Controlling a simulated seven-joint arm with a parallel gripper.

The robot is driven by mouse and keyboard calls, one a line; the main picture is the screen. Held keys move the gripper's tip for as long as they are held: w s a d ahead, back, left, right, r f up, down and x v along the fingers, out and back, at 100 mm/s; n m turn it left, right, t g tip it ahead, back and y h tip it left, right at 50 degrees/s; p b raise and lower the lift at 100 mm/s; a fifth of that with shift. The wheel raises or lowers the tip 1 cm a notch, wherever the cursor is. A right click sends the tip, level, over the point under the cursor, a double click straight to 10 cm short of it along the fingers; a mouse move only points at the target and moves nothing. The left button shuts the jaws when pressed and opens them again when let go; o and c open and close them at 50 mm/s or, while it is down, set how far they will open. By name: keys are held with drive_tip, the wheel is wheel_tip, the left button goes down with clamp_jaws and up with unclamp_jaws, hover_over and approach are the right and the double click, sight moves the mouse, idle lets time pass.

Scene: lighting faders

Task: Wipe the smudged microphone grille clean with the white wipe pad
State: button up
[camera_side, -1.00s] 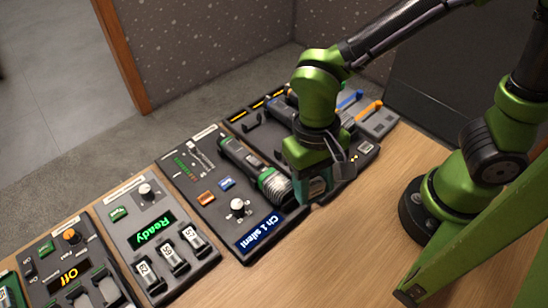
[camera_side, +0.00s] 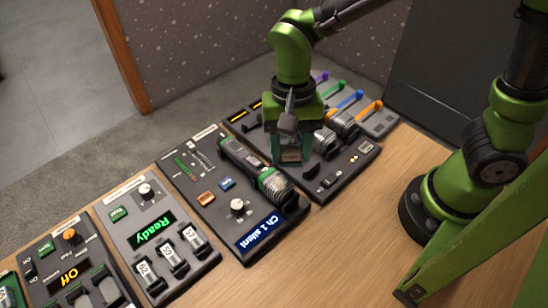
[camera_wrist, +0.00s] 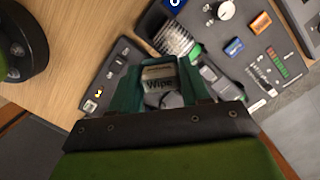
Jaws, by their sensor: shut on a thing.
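My gripper (camera_side: 290,150) is shut on the wipe pad. My gripper points down over the dark right-hand panel, just behind and right of a microphone with a green band (camera_side: 262,177). That microphone lies on the "Ch 1 silent" panel, its ribbed grey grille (camera_side: 279,189) toward the front. The grille also shows in the wrist view (camera_wrist: 176,40), apart from the pad. Two more microphones lie right of my gripper, partly hidden by it. I cannot tell which grille is smudged.
The "Ch 1 silent" panel (camera_side: 232,218) carries a white knob and coloured buttons. A "Ready" panel (camera_side: 140,215) stands to its left. Coloured faders (camera_side: 352,99) stand behind at the right. The wooden desk front (camera_side: 335,250) is clear.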

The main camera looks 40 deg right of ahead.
sight(290, 163)
drive_tip(key=shift+f, duration=0.85)
wheel_tip(290, 163, down, 2)
drive_tip(key=shift+f, duration=0.15)
drive_tip(key=shift+a, duration=0.8)
drive_tip(key=shift+c, duration=0.4)
drive_tip(key=shift+a+f, duration=0.1)
drive_tip(key=shift+a, duration=2.1)
drive_tip(key=shift+d, duration=2.95)
drive_tip(key=shift+a, duration=2.8)
drive_tip(key=shift+d, duration=2.8)
drive_tip(key=shift+r, duration=4.25)
